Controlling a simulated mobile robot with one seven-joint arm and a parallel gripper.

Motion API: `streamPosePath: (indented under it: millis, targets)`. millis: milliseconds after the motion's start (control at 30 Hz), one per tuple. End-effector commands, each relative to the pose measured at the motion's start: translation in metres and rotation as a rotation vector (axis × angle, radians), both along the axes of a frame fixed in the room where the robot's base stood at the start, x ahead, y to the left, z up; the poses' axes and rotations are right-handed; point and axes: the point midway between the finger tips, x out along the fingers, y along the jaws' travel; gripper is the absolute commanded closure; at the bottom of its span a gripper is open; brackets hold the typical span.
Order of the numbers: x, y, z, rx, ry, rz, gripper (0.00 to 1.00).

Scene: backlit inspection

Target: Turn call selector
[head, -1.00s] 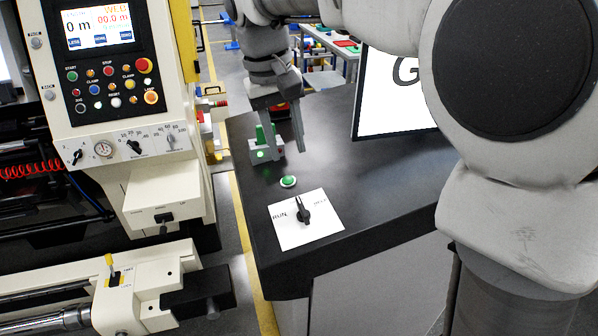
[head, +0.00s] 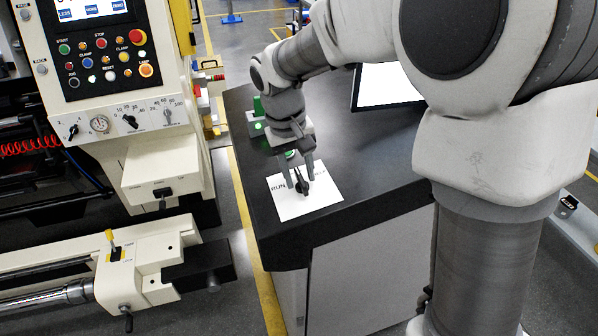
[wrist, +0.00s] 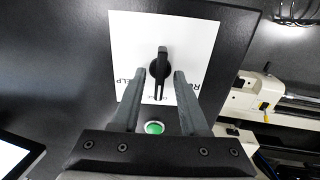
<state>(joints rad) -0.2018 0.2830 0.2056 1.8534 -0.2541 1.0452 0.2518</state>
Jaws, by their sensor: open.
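The call selector is a black rotary knob (head: 303,187) on a white label plate (head: 320,200) on the dark counter. The plate reads RUN on the left and another word, partly covered, on the right. In the wrist view the knob (wrist: 160,68) stands between the tips of my gripper (wrist: 157,72), its bar along the fingers' length. My gripper (head: 300,179) is open, one finger on each side of the knob, with gaps visible in the wrist view. Whether the fingers reach down to the knob's full depth is unclear.
A green button (wrist: 154,128) sits beside the plate, under the gripper. A green-lit block (head: 257,127) stands behind on the counter (head: 375,165). A monitor (head: 385,85) stands at the back right. A machine with a control panel (head: 105,60) is at the left, across a floor gap.

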Motion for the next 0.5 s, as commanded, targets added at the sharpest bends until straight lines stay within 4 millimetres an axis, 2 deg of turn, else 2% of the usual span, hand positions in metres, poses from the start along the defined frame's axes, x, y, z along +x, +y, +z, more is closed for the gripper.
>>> streamPosePath:
  millis: [167, 400, 500]
  targets:
    - [0.0000, -0.0001, 0.0001, 0.000, 0.000, 0.000, 0.58]
    - [0.0000, 0.0001, 0.0004, 0.000, 0.000, 0.000, 1.00]
    - [0.0000, 0.0001, 0.0005, 0.000, 0.000, 0.000, 1.00]
